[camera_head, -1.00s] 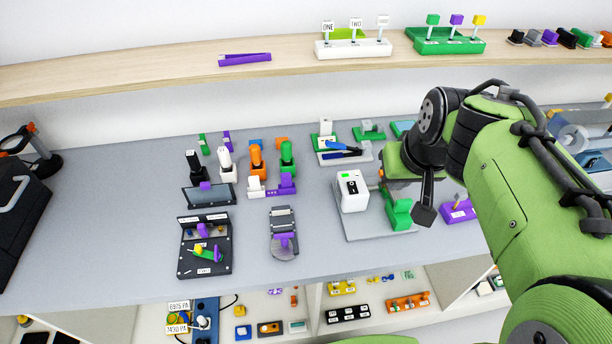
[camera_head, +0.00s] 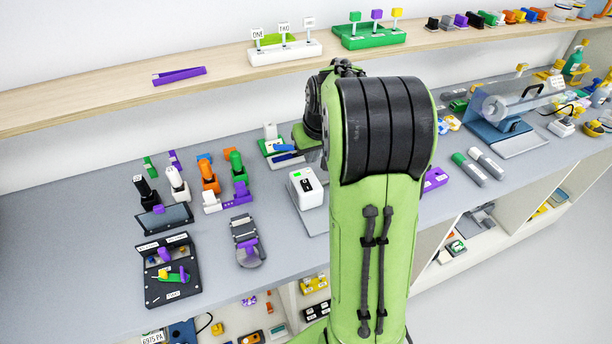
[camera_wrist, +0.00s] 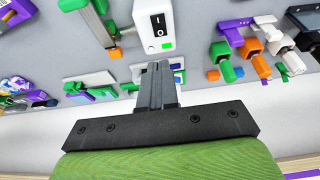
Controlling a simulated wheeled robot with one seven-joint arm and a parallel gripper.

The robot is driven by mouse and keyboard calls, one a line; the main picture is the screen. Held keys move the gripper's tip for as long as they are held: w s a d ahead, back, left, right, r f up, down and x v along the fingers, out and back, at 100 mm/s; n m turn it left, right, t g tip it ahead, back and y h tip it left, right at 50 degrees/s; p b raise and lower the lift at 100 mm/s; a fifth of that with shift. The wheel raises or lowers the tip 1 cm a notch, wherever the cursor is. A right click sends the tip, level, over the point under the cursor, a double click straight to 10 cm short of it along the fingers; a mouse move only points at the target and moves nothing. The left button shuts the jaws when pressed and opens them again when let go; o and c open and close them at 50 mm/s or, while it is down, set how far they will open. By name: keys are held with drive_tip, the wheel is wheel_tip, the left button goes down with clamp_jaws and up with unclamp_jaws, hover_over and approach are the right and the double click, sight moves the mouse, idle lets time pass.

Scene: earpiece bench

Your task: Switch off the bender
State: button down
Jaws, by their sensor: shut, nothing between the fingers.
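The bender's white switch box (camera_head: 306,187) stands on the bench, with a green patch on its top, just left of my arm. My arm hides much of the bender in the head view. In the wrist view the white box (camera_wrist: 152,22) shows a black rocker switch (camera_wrist: 159,25) marked I and O, and a green patch (camera_wrist: 167,45). Whether the rocker is pressed to I or O is unclear. My gripper (camera_wrist: 158,66) is shut and empty. Its fingertips appear just below the box in the wrist picture; contact cannot be made out.
Several upright coloured tools (camera_head: 208,176) stand left of the box. A black stand (camera_head: 170,270) and a grey holder (camera_head: 247,240) lie nearer the front. Green and white fixtures (camera_wrist: 90,83) are close to my gripper. A wooden shelf (camera_head: 220,75) runs behind and above the bench.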

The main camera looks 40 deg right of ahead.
sight(305, 181)
drive_tip(key=x, duration=1)
drive_tip(key=shift+s+a+f+b, duration=0.15)
drive_tip(key=shift+s+f+b, duration=0.1)
drive_tip(key=shift+f+b, duration=0.1)
